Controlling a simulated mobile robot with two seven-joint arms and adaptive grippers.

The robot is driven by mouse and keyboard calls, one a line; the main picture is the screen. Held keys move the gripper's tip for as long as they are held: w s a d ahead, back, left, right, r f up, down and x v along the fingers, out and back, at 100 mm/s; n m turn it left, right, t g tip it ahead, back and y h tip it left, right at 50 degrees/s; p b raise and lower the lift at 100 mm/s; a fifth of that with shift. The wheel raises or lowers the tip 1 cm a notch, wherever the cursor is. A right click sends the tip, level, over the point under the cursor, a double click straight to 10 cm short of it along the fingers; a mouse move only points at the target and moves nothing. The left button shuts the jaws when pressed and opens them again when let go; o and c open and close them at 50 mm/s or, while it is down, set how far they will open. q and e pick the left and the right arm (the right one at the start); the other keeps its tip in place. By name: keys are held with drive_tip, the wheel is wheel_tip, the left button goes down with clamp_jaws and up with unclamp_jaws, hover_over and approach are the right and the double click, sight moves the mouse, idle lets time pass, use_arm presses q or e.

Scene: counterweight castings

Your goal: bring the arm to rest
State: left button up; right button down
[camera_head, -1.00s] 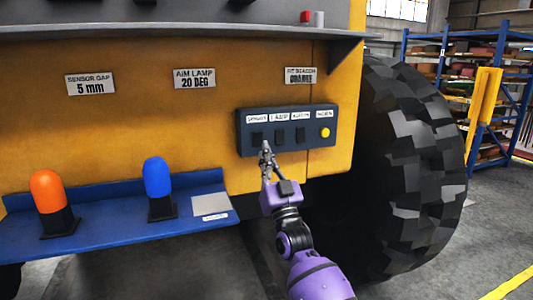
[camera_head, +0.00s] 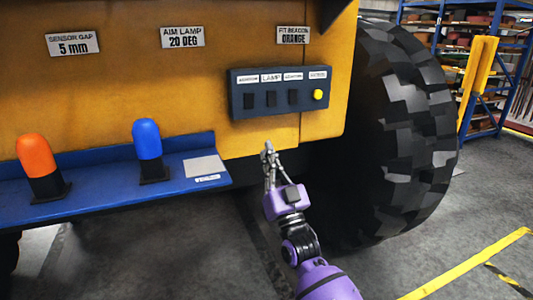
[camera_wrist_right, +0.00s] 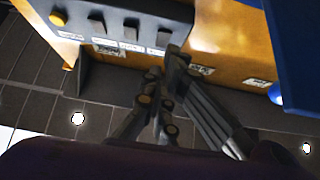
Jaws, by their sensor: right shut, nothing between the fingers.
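My right gripper (camera_head: 268,152) is in the head view, below the dark switch panel (camera_head: 238,103) and apart from it. It is shut with nothing between its fingers. In the right wrist view the shut fingers (camera_wrist_right: 165,85) point toward the yellow machine side, with the panel (camera_wrist_right: 150,12) beyond them. The panel carries several black switches and a yellow round button (camera_head: 318,95). My left gripper does not show in either view.
A blue shelf (camera_head: 100,199) on the left holds an orange beacon (camera_head: 36,156), a blue beacon (camera_head: 147,139) and a pale plate (camera_head: 204,167). A big black tyre (camera_head: 400,130) stands close to the right of my arm.

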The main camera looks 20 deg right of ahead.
drive_tip(key=a+f+n+g+y+p, duration=0.15)
drive_tip(key=a+f+g, duration=0.25)
drive_tip(key=f, duration=0.5)
drive_tip(key=s+f+g+p, duration=0.2)
drive_tip(key=s+f+g, duration=0.4)
drive_tip(key=s+f, duration=1)
use_arm(q)
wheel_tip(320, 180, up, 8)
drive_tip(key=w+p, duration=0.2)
drive_tip(key=p, duration=0.2)
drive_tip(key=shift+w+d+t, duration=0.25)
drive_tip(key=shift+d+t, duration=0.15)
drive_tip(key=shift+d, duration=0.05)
use_arm(e)
drive_tip(key=s+f+g, duration=0.2)
drive_tip(key=s+f, duration=0.3)
drive_tip(key=s, duration=0.6)
drive_tip(key=s+f+m+g+h, duration=0.1)
drive_tip(key=s+f+g, duration=0.1)
drive_tip(key=s+f, duration=0.4)
drive_tip(key=s+f+g+h, duration=0.1)
drive_tip(key=s+f+g, duration=0.2)
drive_tip(key=s, duration=1.3)
wheel_tip(320, 180, down, 2)
drive_tip(key=shift+s+d+f, duration=0.15)
drive_tip(key=shift+s+d, duration=0.15)
drive_tip(key=shift+d, duration=0.05)
